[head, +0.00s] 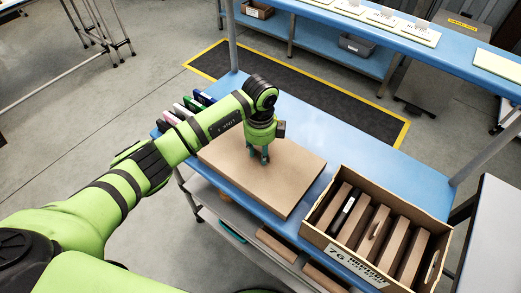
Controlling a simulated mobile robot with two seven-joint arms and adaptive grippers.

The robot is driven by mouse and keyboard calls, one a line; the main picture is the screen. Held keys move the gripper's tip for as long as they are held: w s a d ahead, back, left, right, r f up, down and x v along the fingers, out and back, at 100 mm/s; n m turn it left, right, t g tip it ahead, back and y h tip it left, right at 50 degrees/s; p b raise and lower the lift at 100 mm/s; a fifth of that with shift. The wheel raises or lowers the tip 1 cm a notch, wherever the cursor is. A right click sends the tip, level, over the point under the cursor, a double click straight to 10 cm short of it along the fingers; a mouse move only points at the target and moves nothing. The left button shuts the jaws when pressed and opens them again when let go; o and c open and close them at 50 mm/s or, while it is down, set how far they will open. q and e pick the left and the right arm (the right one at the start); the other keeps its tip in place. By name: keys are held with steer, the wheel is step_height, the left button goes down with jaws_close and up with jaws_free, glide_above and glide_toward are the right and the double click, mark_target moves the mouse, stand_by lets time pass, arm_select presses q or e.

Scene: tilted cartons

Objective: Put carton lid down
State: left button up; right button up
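A flat brown cardboard piece (292,178), which looks like the carton lid, lies on the blue table in the middle of the head view. My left gripper (258,158) points down over its far left part, with the fingertips at or just above its top face. Whether they touch it, and whether they are open or shut, I cannot tell. An open carton (318,235) marked "76" stands at the table's right end with its contents showing. My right gripper is not in view.
The carton holds several upright brown boxes (394,246) and a dark item (346,211). Several coloured, book-like items (183,110) stand at the table's left end. The blue table (345,150) is clear behind the lid. A lower shelf (222,207) holds more items.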

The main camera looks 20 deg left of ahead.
mark_target(260, 152)
arm_select(q)
steer(key=shift+w+r, duration=0.1)
steer(key=shift+r, duration=0.4)
step_height(260, 152, up, 11)
steer(key=b, duration=0.2)
steer(key=shift+r, duration=0.1)
